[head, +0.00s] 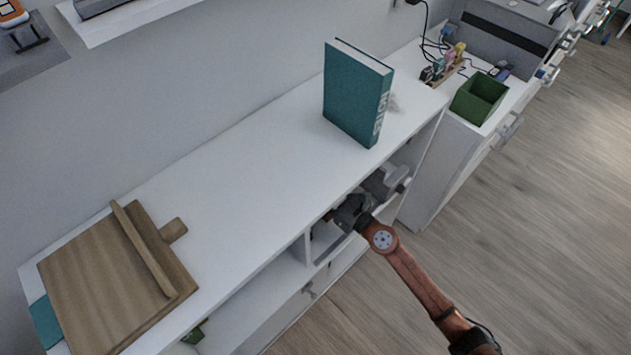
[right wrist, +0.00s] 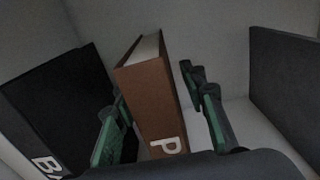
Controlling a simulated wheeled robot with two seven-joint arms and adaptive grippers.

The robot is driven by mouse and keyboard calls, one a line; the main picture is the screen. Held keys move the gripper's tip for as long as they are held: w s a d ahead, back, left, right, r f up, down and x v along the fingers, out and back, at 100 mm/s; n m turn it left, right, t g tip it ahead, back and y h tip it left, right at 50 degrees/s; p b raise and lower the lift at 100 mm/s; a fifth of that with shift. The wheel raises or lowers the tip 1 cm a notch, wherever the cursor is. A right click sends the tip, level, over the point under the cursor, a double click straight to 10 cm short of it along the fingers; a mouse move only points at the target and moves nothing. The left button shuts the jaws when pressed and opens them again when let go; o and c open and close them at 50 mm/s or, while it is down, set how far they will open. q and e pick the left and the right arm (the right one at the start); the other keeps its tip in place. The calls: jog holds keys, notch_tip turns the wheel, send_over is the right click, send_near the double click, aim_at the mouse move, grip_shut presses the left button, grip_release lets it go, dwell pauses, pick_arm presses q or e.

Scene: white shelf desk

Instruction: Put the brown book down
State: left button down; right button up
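The brown book (right wrist: 153,101) stands upright, slightly tilted in the picture, inside a shelf compartment in the right wrist view, with a white letter low on its spine. My right gripper (right wrist: 160,120) is around it, one green-padded finger on each side. A gap shows between the book and the right finger; the left finger is close to or touching it. In the head view my right gripper (head: 352,212) reaches into the compartment under the white desk top, and I cannot make out the brown book there. My left gripper is not in view.
A black book (right wrist: 60,110) stands left of the brown one, and a dark panel or book (right wrist: 285,85) stands at right. On the white top (head: 235,180) are a teal book (head: 352,95) and a wooden board (head: 110,285). A green box (head: 478,100) stands farther right.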

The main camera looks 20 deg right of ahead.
jog(key=v, duration=1.2)
jog(key=shift+r, duration=0.1)
jog(key=s+d+f+m+g+h, duration=0.2)
jog(key=s+d+f+m+h, duration=0.1)
jog(key=s+f+m, duration=0.8)
jog(key=s+d+f+m+g+h, duration=0.25)
jog(key=s+f+m, duration=0.5)
jog(key=m, duration=0.65)
jog(key=s+a+f+m+g, duration=0.2)
jog(key=s+a+f+m, duration=0.2)
jog(key=s, duration=0.3)
jog(key=s+a+f+m+g+y, duration=0.1)
jog(key=s+a+f+m, duration=0.3)
jog(key=s, duration=0.4)
jog(key=s+a+f+m+g+y, duration=0.1)
jog(key=s+a+f+m+g, duration=0.2)
jog(key=s+a+f+m, duration=0.1)
jog(key=s+f+m, duration=0.1)
jog(key=s+m, duration=0.1)
jog(key=s, duration=0.1)
jog(key=shift+s+a+m, duration=0.15)
jog(key=shift+m, duration=0.15)
